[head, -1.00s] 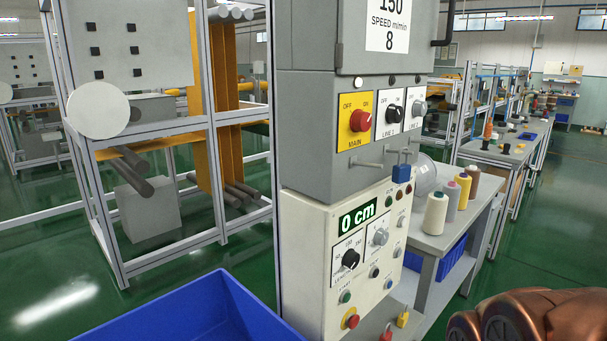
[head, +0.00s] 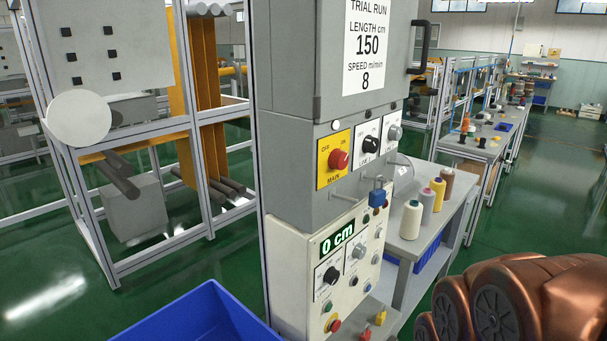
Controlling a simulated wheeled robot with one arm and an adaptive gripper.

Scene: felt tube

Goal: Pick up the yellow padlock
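The yellow padlock (head: 380,318) is small in the head view. It sits low, on a grey ledge at the foot of the control cabinet, just right of the cream panel. A red padlock (head: 366,332) sits beside it, nearer to me and partly cut off by the bottom edge. A blue padlock (head: 377,197) hangs higher up, on the front of the cabinet below the switches. My copper-coloured arm fills the lower right corner. My gripper is not in view, so its state does not show.
The grey control cabinet (head: 290,190) stands in the middle with a switch panel and pegs. A blue bin (head: 195,325) is at the lower front. A side table (head: 425,240) holds several thread cones. Green floor is open at the right.

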